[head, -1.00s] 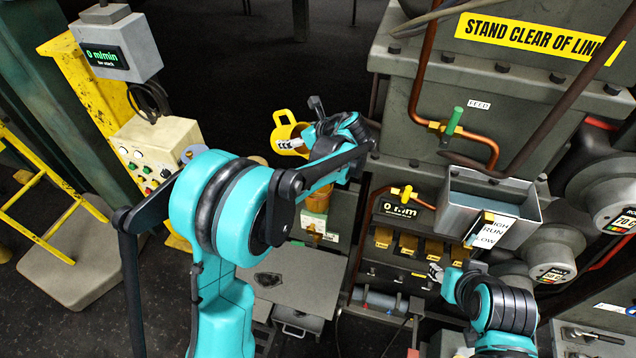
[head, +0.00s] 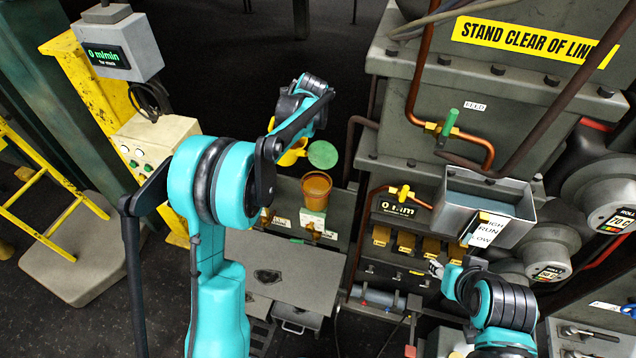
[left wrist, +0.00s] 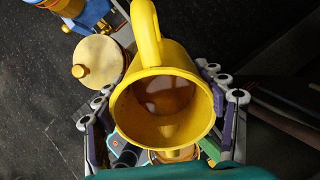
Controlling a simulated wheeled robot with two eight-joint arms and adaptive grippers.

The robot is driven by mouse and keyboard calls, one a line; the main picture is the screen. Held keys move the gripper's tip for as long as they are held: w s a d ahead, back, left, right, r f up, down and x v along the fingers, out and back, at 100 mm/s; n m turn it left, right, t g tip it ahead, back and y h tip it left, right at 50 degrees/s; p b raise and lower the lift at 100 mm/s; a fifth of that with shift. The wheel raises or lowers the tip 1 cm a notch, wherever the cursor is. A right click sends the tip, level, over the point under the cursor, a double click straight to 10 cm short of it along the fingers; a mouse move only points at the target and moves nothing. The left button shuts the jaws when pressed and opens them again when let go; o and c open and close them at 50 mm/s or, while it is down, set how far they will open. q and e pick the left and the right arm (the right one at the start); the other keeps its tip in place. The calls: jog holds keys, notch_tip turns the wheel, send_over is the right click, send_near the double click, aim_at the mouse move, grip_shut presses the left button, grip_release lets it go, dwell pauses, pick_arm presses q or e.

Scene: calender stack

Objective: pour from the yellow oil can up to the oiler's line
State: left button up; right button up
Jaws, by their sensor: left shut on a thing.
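My left gripper (left wrist: 165,105) is shut on the yellow oil can (left wrist: 148,75), with a finger on each side of it. The left wrist view looks into the can's open mouth, and brown oil lies inside. In the head view the can (head: 291,156) is mostly hidden behind my left gripper (head: 294,126). An amber cup, seemingly the oiler (head: 316,188), stands to its lower right above a white label; its line cannot be made out. A green disc (head: 322,154) lies behind the cup. My right gripper (head: 437,268) is near brass blocks; its jaws are too small to read.
A metal tank (head: 465,205) with a HIGH/RUN/LOW gauge stands to the right, below copper pipes. A second labelled fitting (head: 266,218) is left of the amber cup, partly behind my arm. A beige round lid (left wrist: 98,62) shows beside the can. A grey plate (head: 300,275) lies in front.

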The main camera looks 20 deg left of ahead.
pick_arm(q)
jog(key=a+r+h+p, duration=0.1)
jog(key=a, duration=0.1)
jog(key=w+a+r+g+h+p, duration=0.1)
jog(key=p, duration=0.1)
jog(key=shift+a+r+g+h, duration=0.3)
jog(key=shift+a+r+h, duration=0.05)
jog(key=shift+r+h, duration=0.05)
jog(key=shift+w+f+g+h, duration=0.2)
jog(key=shift+g+h, duration=0.1)
jog(key=shift+h, duration=0.2)
jog(key=shift+w, duration=0.1)
jog(key=shift+a+h, duration=0.3)
jog(key=shift+h, duration=0.1)
notch_tip(320, 180, up, 6)
jog(key=p, duration=0.3)
jog(key=shift+p, duration=0.35)
jog(key=shift+d, duration=0.1)
jog(key=shift+f, duration=0.1)
